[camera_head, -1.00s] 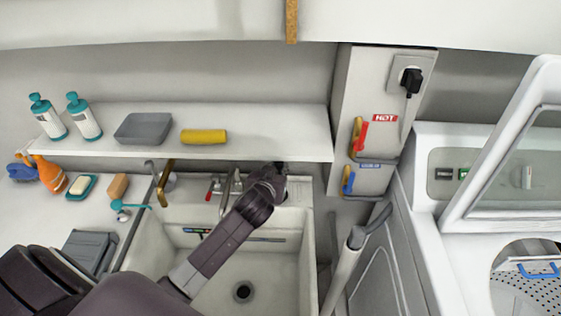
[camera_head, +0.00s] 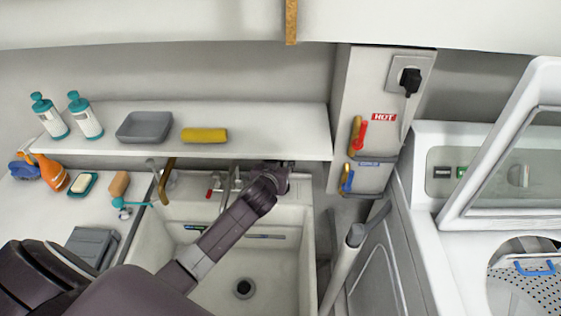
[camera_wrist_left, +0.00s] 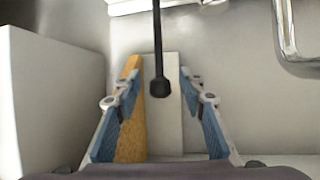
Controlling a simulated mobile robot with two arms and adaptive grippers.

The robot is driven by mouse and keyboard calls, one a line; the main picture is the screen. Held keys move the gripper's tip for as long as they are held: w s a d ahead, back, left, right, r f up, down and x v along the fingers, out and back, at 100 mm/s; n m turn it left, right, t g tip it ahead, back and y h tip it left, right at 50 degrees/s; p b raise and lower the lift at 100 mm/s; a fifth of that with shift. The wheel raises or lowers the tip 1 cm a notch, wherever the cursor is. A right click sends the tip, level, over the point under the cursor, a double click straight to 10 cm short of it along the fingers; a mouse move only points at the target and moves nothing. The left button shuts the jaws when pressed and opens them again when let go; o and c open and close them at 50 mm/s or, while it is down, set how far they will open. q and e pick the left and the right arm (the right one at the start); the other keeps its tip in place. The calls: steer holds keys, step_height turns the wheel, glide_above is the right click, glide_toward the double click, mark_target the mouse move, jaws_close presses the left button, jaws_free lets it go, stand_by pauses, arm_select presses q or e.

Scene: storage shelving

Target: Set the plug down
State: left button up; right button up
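A black plug (camera_head: 411,80) sits in the wall socket at the upper right of the head view. In the left wrist view, a black knob (camera_wrist_left: 160,88) hangs at the end of a thin black cord or rod; I cannot tell whether it is the plug named in the task. My left gripper (camera_wrist_left: 162,105) is open, its blue-padded fingers apart on either side of the knob's line, and the knob touches neither finger. In the head view the left gripper is mostly hidden by its own wrist, under the shelf's front edge. My right gripper is not in view.
The white sink (camera_head: 215,290) has a dark drain (camera_head: 243,289) and taps at the back. The shelf (camera_head: 270,135) holds a grey tray (camera_head: 145,127) and a yellow roll (camera_head: 204,135). A brown strip (camera_wrist_left: 132,135) lies near the left finger. A white washer stands right.

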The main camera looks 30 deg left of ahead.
arm_select(q)
steer(key=shift+s+d+r, duration=0.1)
steer(key=shift+s+r, duration=0.1)
steer(key=shift+s, duration=0.1)
steer(key=b+v, duration=0.1)
steer(key=v, duration=1)
steer(key=shift+s+r, duration=0.15)
steer(key=shift+r, duration=0.05)
